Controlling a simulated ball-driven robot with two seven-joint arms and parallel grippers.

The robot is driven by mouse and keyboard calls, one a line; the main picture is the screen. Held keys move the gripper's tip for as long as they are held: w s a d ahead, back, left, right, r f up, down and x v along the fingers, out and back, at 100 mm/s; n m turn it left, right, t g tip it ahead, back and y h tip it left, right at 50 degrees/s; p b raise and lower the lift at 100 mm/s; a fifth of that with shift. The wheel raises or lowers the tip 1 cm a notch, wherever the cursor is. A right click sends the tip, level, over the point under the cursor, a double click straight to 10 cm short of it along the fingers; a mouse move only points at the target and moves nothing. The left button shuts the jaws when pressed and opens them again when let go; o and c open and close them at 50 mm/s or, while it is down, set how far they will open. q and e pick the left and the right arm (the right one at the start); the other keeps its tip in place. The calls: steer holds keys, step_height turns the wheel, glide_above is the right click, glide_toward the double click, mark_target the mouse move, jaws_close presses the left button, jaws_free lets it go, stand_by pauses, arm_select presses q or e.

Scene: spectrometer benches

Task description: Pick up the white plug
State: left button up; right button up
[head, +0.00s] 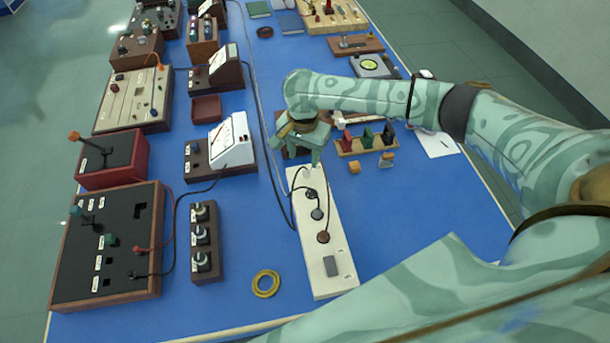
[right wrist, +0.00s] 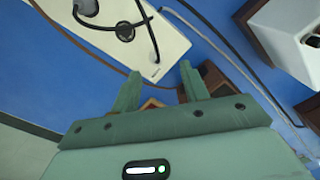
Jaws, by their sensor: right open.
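My right gripper (head: 300,148) is open above the far end of the white power strip (head: 331,262). In the right wrist view its two fingers (right wrist: 159,82) are apart, with nothing gripped between them. The strip (right wrist: 163,48) shows there to the upper left of the fingers, with a grey plug and a black plug with cords on it. I cannot clearly make out a white plug. A small pale and red piece (head: 346,139) stands at the left of a wooden rack, too small to identify. The area under my gripper is partly hidden. My left gripper is out of view.
The wooden rack (head: 352,152) holds dark and coloured pieces right of the gripper. A white-faced meter (head: 231,140) stands to the left, with cables running between. A yellow ring (head: 266,283) lies near the front. Bare blue table (head: 420,210) is free on the right.

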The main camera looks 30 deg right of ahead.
mark_target(307, 170)
steer(key=shift+s+f, duration=0.1)
steer(key=shift+f, duration=0.4)
steer(key=f+b, duration=0.2)
steer(key=f, duration=0.1)
steer(key=f+b, duration=0.1)
steer(key=f, duration=0.1)
steer(key=shift+d, duration=0.3)
steer(key=shift+r, duration=0.25)
steer(key=shift+s, duration=0.1)
jaws_close()
